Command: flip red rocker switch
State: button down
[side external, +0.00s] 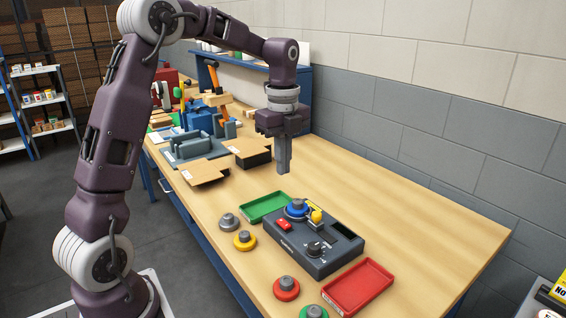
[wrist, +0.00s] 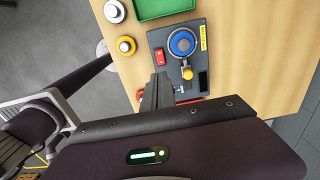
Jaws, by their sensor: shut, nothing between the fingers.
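The red rocker switch (side external: 283,224) sits on the left part of the dark grey control box (side external: 340,262), which lies on the wooden bench. In the wrist view the red rocker switch (wrist: 158,57) shows just beyond my fingers on the box's left side. Which way it is tilted is too small to tell. My gripper (side external: 284,170) is shut and empty, pointing down, above the bench and apart from the box. In the wrist view my gripper (wrist: 158,78) covers the lower left part of the box.
Loose grey, yellow (side external: 245,240) and red knobs lie in front. The bench's right side is clear.

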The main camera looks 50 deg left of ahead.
aim_at(287, 225)
jog(key=shift+d, duration=0.1)
jog(key=f, duration=0.4)
jog(key=d+f, duration=0.1)
jog(key=f, duration=0.9)
jog(key=shift+d+f, duration=0.1)
jog(key=shift+d, duration=0.05)
